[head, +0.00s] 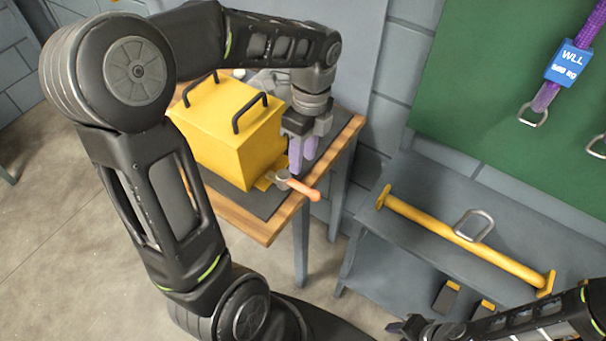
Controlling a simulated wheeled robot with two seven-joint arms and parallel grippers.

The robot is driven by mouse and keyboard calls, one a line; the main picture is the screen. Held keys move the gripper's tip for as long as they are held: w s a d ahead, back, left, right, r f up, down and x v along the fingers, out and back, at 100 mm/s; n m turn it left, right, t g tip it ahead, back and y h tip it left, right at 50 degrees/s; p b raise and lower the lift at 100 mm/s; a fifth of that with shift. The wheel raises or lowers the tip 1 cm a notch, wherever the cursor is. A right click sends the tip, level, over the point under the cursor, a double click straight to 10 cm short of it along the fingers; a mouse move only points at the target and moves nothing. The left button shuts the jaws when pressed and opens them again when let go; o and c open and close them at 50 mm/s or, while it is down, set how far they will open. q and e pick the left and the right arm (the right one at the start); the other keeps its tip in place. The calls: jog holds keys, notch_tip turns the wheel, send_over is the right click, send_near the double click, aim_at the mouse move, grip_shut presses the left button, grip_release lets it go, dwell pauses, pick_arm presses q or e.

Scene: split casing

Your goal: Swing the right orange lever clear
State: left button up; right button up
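A yellow casing (228,128) with two black handles on top sits on the table. At its lower right corner an orange lever (303,190) is fixed to a round grey pivot (283,177). The lever points right and toward me, past the table's wooden edge. My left gripper (302,168) points down with its purple fingers beside the casing's right side, just above and behind the lever. The fingers look close together, and I cannot tell whether there is a gap or contact with the lever. My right gripper (425,327) is only partly in view at the bottom right, away from the casing.
The table (262,229) has a wooden edge and a dark top. To the right a grey bench (512,217) carries a yellow bar (455,232) with a metal ring. A green board (500,90) with a purple sling hangs behind. My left arm covers the table's left part.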

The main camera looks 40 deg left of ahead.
aim_at(300, 184)
pick_arm(q)
jog(key=f, duration=0.5)
jog(key=s+f, duration=0.1)
jog(key=f, duration=0.2)
jog(key=shift+p, duration=0.3)
jog(key=shift+r, duration=0.1)
jog(key=shift+c, duration=0.5)
grip_shut()
dwell(0.6)
